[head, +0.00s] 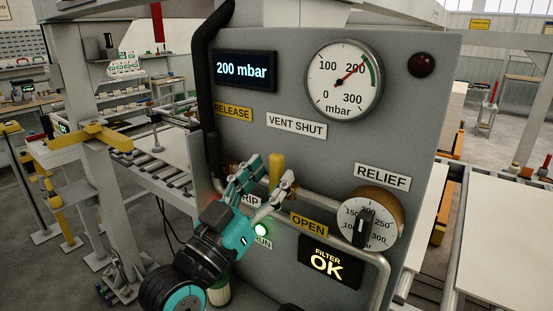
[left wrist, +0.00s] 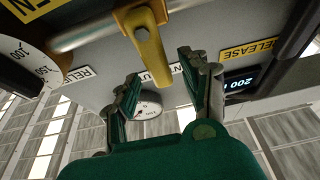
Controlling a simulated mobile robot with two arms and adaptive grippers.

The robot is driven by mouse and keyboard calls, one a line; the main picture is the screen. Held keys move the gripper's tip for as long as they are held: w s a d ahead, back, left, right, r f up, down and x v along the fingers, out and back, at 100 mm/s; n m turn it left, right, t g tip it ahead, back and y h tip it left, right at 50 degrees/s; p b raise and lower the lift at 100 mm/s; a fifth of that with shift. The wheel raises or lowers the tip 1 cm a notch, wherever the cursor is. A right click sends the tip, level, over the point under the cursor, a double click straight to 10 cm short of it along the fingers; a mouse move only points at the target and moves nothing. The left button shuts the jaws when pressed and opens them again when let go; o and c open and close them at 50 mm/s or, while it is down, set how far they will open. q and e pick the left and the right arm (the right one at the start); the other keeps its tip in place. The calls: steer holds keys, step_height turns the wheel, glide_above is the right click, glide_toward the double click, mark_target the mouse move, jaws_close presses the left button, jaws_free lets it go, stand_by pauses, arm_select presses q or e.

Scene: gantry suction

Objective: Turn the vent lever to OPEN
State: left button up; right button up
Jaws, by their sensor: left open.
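The yellow vent lever (head: 276,167) stands roughly upright on the grey panel, below the VENT SHUT label (head: 297,124). The OPEN label (head: 309,225) is lower and to the right. My left gripper (head: 270,178) is open at the lever, one finger on each side in the head view; the lever's base is hidden behind the fingers. In the left wrist view, the lever (left wrist: 149,52) reaches toward the gap between the open fingers (left wrist: 160,78), with no clear contact. My right gripper is not in view.
The panel (head: 410,120) carries a display (head: 245,70) reading 200 mbar, a round gauge (head: 344,80) and a RELIEF dial (head: 371,223). A FILTER OK screen (head: 330,263) is below. A metal rail runs across the panel near the lever. A black hose (head: 200,90) runs down the left edge.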

arm_select(q)
steer(key=shift+p+x, duration=0.3)
steer(key=shift+x, duration=1.1)
steer(key=shift+c, duration=0.4)
jaws_close()
